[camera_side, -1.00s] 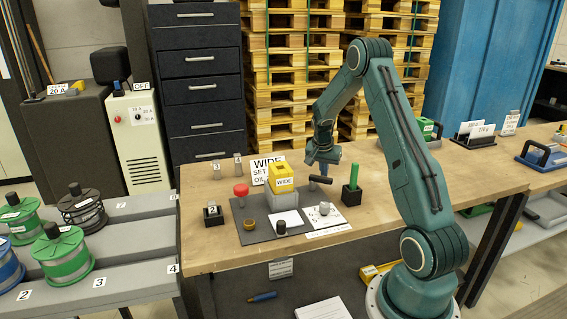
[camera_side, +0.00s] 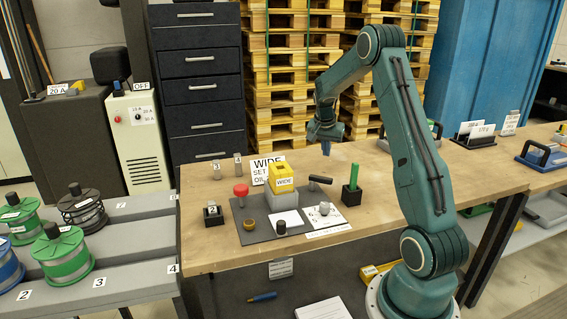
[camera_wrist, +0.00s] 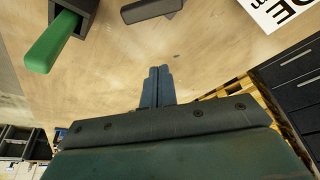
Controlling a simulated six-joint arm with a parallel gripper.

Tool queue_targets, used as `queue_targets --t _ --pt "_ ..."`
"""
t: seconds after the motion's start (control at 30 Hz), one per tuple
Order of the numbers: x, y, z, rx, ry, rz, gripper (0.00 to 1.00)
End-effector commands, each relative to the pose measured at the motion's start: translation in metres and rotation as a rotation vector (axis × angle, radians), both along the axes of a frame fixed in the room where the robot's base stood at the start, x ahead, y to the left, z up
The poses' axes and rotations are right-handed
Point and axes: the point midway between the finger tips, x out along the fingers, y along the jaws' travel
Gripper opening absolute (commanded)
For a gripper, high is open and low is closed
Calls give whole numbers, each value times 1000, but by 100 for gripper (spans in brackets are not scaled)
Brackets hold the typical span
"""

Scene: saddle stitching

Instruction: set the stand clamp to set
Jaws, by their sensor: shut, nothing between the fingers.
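A dark lever with a bar handle (camera_side: 321,180) stands at the right back of the grey mat; I take it to be the stand clamp, but no label on it is readable. Its bar also shows at the top of the wrist view (camera_wrist: 150,9). A sign (camera_side: 262,170) behind reads WIDE, SET and OIL in part. My gripper (camera_side: 326,150) is shut and empty, above the table behind the lever and apart from it. Its closed blue fingers show in the wrist view (camera_wrist: 157,84).
A green-handled tool (camera_side: 354,174) stands in a black holder right of the lever; it is also in the wrist view (camera_wrist: 52,42). A red knob (camera_side: 241,189), white pad (camera_side: 284,218) and labelled card (camera_side: 326,230) are nearby.

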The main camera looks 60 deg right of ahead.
Motion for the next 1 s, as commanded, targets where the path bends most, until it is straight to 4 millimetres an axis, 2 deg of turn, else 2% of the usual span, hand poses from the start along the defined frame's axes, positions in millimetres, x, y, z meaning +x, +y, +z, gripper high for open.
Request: queue_targets --t 0.2,0.73,0.87,1.0 --pt "0 7 18 0 -1 1 0" --pt "0 10 23 0 -1 8 0" --pt "4 20 32 -2 -5 38 0" --pt "11 44 50 -4 -12 105 0"
